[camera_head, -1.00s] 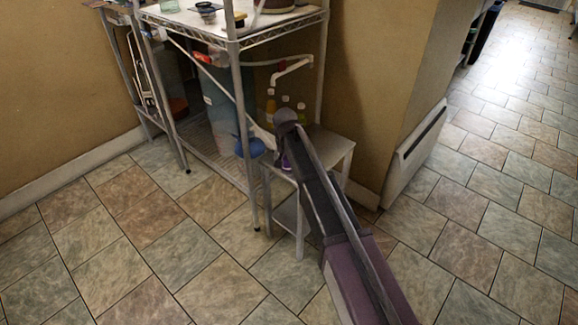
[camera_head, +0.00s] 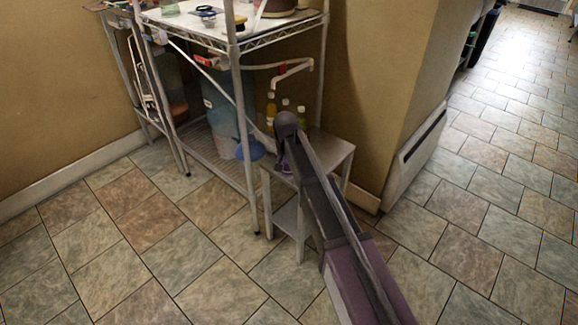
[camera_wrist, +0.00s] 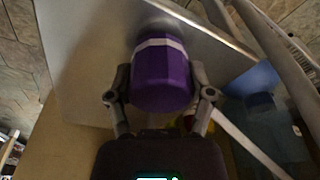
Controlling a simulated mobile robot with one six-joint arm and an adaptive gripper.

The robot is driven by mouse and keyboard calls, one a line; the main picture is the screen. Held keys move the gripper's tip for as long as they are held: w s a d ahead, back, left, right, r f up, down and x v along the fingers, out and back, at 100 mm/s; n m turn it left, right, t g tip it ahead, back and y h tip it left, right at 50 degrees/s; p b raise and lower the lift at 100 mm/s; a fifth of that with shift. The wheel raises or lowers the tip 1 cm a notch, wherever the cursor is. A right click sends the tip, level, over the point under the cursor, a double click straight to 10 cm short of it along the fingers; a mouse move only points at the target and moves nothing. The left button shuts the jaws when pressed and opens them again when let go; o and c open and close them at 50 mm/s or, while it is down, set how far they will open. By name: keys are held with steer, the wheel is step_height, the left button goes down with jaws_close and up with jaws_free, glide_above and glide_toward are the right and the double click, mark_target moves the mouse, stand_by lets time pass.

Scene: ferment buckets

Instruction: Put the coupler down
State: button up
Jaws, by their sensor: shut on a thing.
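The coupler (camera_wrist: 163,80) is a short purple cylinder with a pale band. In the wrist view it sits between the two fingers of my gripper (camera_wrist: 160,92), which is shut on it. Behind it lies the flat grey top of a small stand (camera_wrist: 85,55); I cannot tell whether the coupler touches that top. In the head view the stand's top (camera_head: 333,149) is beside the wire rack, and my arm reaches over it. My arm hides most of the gripper there; only a bit of purple shows.
Bottles (camera_head: 271,106) stand at the back of the small stand. The wire rack (camera_head: 240,150) on the left holds a blue-tinted container (camera_head: 217,112) and a blue item. A wall corner and a white panel (camera_head: 415,155) are on the right. The tiled floor in front is clear.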

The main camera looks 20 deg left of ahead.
steer(key=shift+r, duration=0.1)
step_height(320, 180, up, 3)
steer(key=p, duration=0.3)
steer(key=shift+r+p, duration=0.2)
steer(key=shift+p, duration=0.1)
steer(key=s+d+r+p, duration=0.1)
steer(key=s+d, duration=0.7)
steer(key=s, duration=0.5)
steer(key=shift+s+d+r, duration=0.2)
steer(key=shift+s+d, duration=0.05)
steer(key=shift+d, duration=0.05)
steer(key=shift+r+p, duration=0.1)
steer(key=shift+p, duration=0.2)
step_height(320, 180, up, 50)
steer(key=p, duration=5)
steer(key=shift+a, duration=0.1)
